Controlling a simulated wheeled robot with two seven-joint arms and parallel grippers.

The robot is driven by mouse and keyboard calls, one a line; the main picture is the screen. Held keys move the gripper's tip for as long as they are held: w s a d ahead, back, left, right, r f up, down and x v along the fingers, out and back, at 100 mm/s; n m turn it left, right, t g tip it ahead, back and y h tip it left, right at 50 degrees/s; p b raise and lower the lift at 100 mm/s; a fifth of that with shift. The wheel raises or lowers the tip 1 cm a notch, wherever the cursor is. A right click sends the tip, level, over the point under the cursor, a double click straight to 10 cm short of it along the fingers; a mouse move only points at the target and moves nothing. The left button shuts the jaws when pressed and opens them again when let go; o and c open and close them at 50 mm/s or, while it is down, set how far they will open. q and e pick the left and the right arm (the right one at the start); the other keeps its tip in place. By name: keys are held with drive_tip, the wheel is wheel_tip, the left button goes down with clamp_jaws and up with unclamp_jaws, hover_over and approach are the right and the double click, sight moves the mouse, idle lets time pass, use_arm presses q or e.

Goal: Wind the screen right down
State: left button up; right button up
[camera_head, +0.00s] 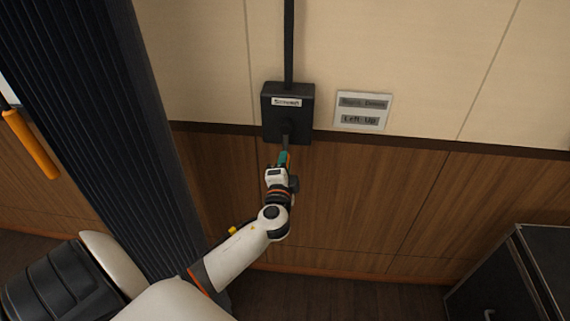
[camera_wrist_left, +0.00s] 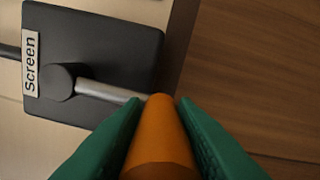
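A black box labelled "Screen" (camera_head: 288,104) is fixed to the wall, and it fills the upper left of the left wrist view (camera_wrist_left: 115,45). A metal crank arm (camera_wrist_left: 108,92) runs from the box's round hub (camera_wrist_left: 60,82) to an orange handle (camera_wrist_left: 160,140). In the head view the crank points down from the box. My left gripper (camera_head: 283,158), with green fingers, reaches up to the crank. In the wrist view its fingers lie against both sides of the orange handle. The gripper hides the handle in the head view. My right gripper is out of view.
A sign (camera_head: 362,111) right of the box has two lines; the lower reads "Left: Up". A black conduit (camera_head: 289,40) runs up from the box. A dark ribbed panel (camera_head: 95,120) stands at left. A black case (camera_head: 515,280) stands lower right. The wall around the crank is clear.

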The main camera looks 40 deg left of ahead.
use_arm(q)
drive_tip(key=o, duration=0.4)
drive_tip(key=shift+c, duration=0.2)
drive_tip(key=shift+s+d+f, duration=0.15)
drive_tip(key=shift+s+d, duration=0.1)
drive_tip(key=shift+s, duration=0.1)
drive_tip(key=b+v, duration=0.2)
drive_tip(key=v, duration=0.9)
drive_tip(key=shift+b, duration=0.35)
drive_tip(key=shift+s+a, duration=0.1)
